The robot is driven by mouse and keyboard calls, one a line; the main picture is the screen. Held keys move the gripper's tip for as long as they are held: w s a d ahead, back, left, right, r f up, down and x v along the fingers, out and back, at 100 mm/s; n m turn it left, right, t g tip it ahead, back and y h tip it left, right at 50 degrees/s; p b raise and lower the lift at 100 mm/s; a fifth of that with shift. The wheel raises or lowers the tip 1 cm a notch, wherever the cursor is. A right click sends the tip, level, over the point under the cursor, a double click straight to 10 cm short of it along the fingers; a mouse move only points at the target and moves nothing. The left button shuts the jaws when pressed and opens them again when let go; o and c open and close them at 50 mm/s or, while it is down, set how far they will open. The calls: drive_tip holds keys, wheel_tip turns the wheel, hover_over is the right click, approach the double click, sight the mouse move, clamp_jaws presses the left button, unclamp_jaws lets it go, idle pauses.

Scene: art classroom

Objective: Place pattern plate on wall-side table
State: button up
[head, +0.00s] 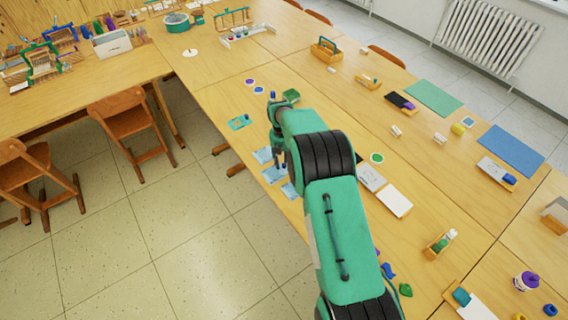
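My green arm reaches out over the long wooden table (235,95). My gripper (279,163) points down near this table's left edge, partly hidden by my own arm. Whether its fingers are open or shut does not show. Several flat pale-blue patterned pieces (274,174) lie beside and below the gripper along the table edge; they may be pattern plates, but I cannot tell which one is meant. I cannot tell whether the gripper touches one. Another wooden table (115,72) stands at upper left, and the long table's right side lies toward the radiator wall.
A teal frame (239,122), a grey plate (371,177) and a white plate (395,202) lie near my arm. Green (434,98) and blue (511,150) mats lie at right. Wooden chairs (128,125) stand at left. Tiled floor is open at lower left.

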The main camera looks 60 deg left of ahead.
drive_tip(key=shift+r, duration=0.15)
wheel_tip(320, 180, up, 12)
drive_tip(key=a+p, duration=0.1)
idle(0.6)
idle(0.5)
idle(0.5)
